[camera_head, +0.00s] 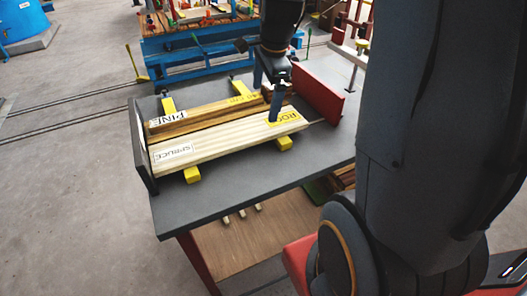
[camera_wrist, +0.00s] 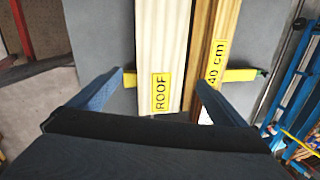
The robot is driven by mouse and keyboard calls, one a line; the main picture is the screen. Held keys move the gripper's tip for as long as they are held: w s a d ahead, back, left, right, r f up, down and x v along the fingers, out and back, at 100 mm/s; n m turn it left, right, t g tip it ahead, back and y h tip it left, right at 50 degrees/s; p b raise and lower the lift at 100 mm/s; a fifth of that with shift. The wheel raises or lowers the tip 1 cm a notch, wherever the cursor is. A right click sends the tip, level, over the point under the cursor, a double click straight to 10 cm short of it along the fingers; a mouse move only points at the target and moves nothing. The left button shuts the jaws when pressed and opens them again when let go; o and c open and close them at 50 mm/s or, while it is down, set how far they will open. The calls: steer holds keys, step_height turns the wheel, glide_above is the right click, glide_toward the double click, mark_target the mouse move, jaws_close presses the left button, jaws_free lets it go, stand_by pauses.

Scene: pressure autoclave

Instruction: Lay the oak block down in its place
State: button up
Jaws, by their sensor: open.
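No label reading "oak" is legible, so I cannot tell which piece is the oak block. My gripper (camera_head: 267,95) is open over the boards' right end. In the wrist view its fingers (camera_wrist: 160,80) are either side of the pale board. Whether they touch wood is unclear.
Yellow bars (camera_head: 192,175) lie under the boards. The grey table (camera_head: 235,195) has a dark upright plate (camera_head: 143,150) at left and a red one (camera_head: 318,94) at right. Its front strip is clear. A blue-framed bench (camera_head: 180,62) stands behind; a lower shelf (camera_head: 250,240) holds small pieces.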

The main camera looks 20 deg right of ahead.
steer(key=s+a+f+n+g, duration=0.1)
steer(key=s+a+n, duration=0.3)
steer(key=s+n, duration=0.4)
steer(key=s+a+f+n, duration=0.3)
steer(key=s+n, duration=0.5)
steer(key=n, duration=0.3)
steer(key=shift+s+a+f+g, duration=0.3)
steer(key=shift+a+g, duration=0.1)
steer(key=shift+a, duration=0.1)
steer(key=shift+c, duration=0.5)
